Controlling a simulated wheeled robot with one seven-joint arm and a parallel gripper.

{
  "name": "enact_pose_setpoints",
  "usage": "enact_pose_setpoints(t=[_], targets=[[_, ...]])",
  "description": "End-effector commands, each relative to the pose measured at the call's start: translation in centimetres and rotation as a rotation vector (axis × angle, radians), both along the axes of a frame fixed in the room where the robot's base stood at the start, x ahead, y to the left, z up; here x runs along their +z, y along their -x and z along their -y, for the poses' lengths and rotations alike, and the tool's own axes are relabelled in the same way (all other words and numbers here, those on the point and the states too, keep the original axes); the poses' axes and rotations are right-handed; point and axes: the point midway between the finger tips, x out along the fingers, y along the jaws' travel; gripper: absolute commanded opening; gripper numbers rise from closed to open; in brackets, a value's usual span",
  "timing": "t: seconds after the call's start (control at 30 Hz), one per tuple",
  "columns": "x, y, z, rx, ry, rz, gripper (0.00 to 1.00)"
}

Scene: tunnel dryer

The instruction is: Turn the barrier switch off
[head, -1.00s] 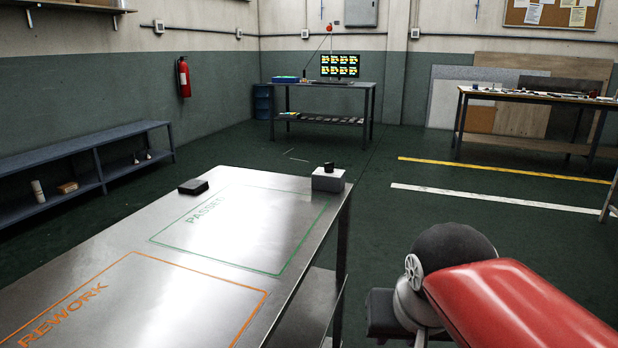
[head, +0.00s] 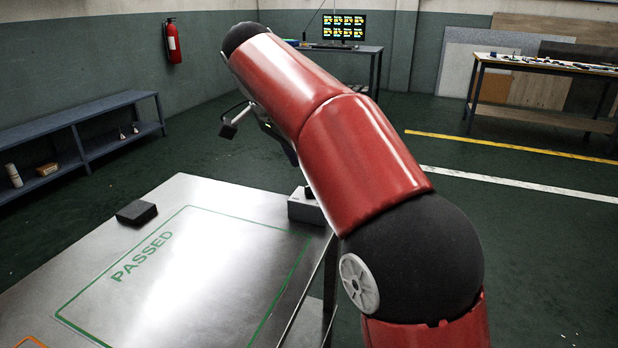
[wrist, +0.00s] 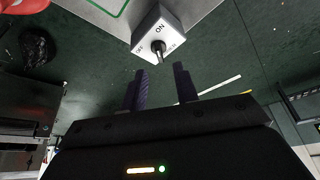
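The barrier switch is a light grey box with a dark knob at the table's far right corner. Which label the knob points to is too small to tell. In the head view my red arm partly hides the box (head: 302,210). My gripper (wrist: 160,76) is open and empty, its two dark fingers apart and just short of the knob in the wrist view. The fingers are not clearly visible in the head view.
The metal table (head: 200,270) has a green PASSED outline, and a small black block (head: 137,212) lies near its far left edge. A blue-grey shelf (head: 75,130) runs along the left wall. A workbench with a monitor (head: 343,29) stands at the back.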

Motion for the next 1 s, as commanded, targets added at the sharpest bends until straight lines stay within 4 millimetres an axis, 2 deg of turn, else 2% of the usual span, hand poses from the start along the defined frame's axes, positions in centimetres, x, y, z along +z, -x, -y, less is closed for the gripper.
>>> enact_pose_setpoints(t=[0.1,0.3,0.43,0.7,0.93,1.0], targets=[[-1.9,-0.4,0.8,-0.002,0.001,-0.004,0.30],[-4.4,-1.0,1.6,0.000,-0.001,-0.001,0.30],[-5.1,-1.2,1.8,0.000,-0.001,0.000,0.30],[-5.2,-1.2,1.9,0.002,-0.002,0.001,0.30],[-5.2,-1.2,1.8,0.002,-0.002,0.001,0.00],[-5.2,-1.2,1.8,0.002,-0.002,0.001,0.00]])
